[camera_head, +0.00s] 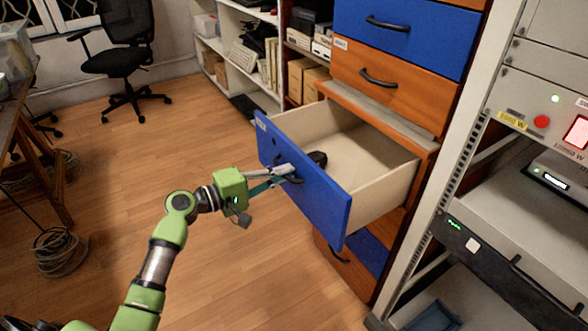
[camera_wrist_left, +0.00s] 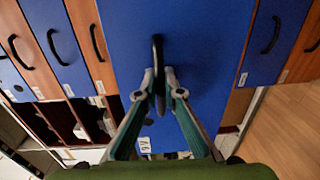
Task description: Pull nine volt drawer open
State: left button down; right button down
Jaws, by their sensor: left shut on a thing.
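The blue-fronted drawer (camera_head: 318,198) is pulled well out of the wooden cabinet, and its pale inside shows in the head view. A small dark object (camera_head: 318,158) lies inside it, close behind the front. My left gripper (camera_head: 288,172) is at the outer face of this front, shut on its black handle. In the left wrist view the fingers (camera_wrist_left: 159,72) close around the dark handle (camera_wrist_left: 158,50), with the blue front (camera_wrist_left: 210,45) behind. A label reading "9V" upside down (camera_wrist_left: 145,145) is on that front. My right gripper is not in view.
Closed drawers, one blue (camera_head: 400,35) and one wooden (camera_head: 390,85), are above the open one. An equipment rack (camera_head: 400,200) stands close on the right. A cable coil (camera_head: 60,252) lies on the floor at left, and an office chair (camera_head: 122,55) is farther back. The middle floor is clear.

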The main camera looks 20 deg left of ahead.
pick_arm(q)
jog(key=shift+v, duration=0.9)
jog(key=shift+f, duration=0.1)
jog(key=c, duration=2.4)
grip_release()
jog(key=v, duration=1.2)
